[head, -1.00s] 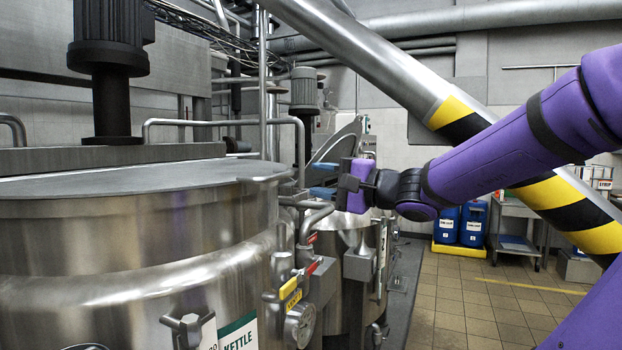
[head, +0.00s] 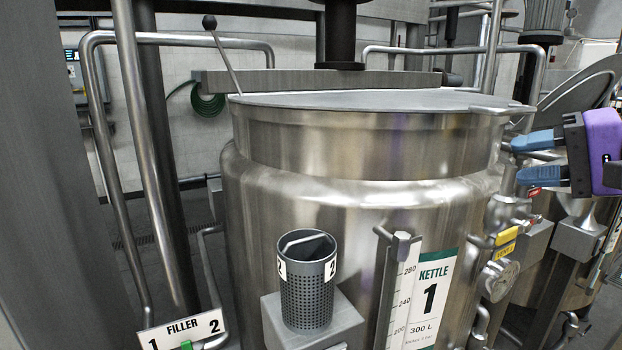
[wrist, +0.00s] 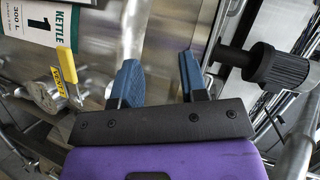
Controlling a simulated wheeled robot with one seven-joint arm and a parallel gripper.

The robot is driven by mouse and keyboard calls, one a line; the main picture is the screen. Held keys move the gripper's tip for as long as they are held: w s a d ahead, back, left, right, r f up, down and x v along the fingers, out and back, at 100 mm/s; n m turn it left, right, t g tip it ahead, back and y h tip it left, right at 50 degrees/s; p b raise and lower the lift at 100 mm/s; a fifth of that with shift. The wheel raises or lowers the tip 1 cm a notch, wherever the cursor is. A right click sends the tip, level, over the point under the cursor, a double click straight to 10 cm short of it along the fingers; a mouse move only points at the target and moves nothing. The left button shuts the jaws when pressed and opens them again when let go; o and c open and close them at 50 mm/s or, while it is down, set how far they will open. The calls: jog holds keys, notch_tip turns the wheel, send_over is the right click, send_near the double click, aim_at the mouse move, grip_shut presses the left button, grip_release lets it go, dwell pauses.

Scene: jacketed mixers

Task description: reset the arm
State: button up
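My gripper (head: 540,160) is at the right edge of the head view, with its blue fingers pointing left toward the upper right side of kettle 1. In the wrist view my gripper (wrist: 158,85) shows two blue fingers spread apart with nothing between them. The steel kettle 1 (head: 300,195) stands in the middle of the head view, with a flat lid and a "KETTLE 1, 300 L" label. My arm behind the gripper is mostly out of the head view.
A perforated grey cup (head: 306,285) marked 2 sits on a box at the kettle's front. A filler sign (head: 183,330) stands at lower left. A yellow vent tag (head: 506,237), valves and a gauge (head: 498,280) stick out at the kettle's right. Steel pipes (head: 150,150) rise at left.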

jog(key=s+a+f+n+g+h, duration=0.2)
jog(key=s+f+n+g+h, duration=0.3)
jog(key=s+f+n+h, duration=0.1)
jog(key=shift+s+a+f+n+h, duration=0.35)
jog(key=shift+s+f+h, duration=0.6)
jog(key=shift+h, duration=0.85)
jog(key=shift+s+d+r, duration=0.1)
jog(key=shift+s+r, duration=0.05)
jog(key=shift+r, duration=0.05)
jog(key=shift+c, duration=0.5)
